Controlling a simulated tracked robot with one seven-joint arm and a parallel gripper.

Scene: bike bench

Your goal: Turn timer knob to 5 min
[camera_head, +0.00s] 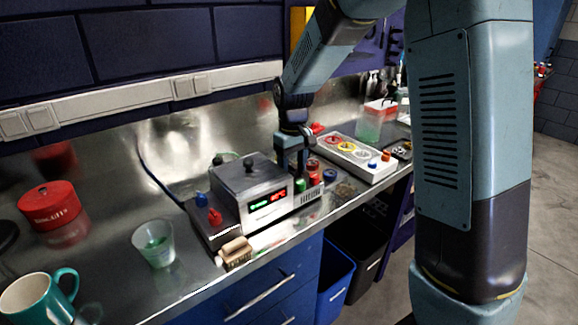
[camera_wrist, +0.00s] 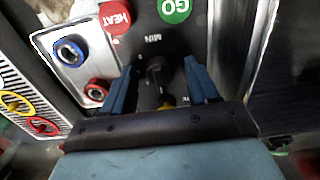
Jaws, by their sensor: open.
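The timer knob (camera_wrist: 155,72) is black and sits below the letters "MIN" on a dark panel in the wrist view. My gripper (camera_wrist: 160,66) is open, with one blue finger on each side of the knob; I cannot tell whether either finger touches it. A yellow patch shows low between the fingers, and the knob's setting cannot be read. In the head view my gripper (camera_head: 292,168) points down at the right end of the silver device (camera_head: 250,185) with a lit green and red display. The knob is hidden there.
A green GO button (camera_wrist: 174,10) and red HEAT button (camera_wrist: 115,17) lie close to the fingers. A white control box (camera_head: 350,158) stands right of the device. A wooden brush (camera_head: 235,252), clear cup (camera_head: 154,243) and red tin (camera_head: 54,213) stand left.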

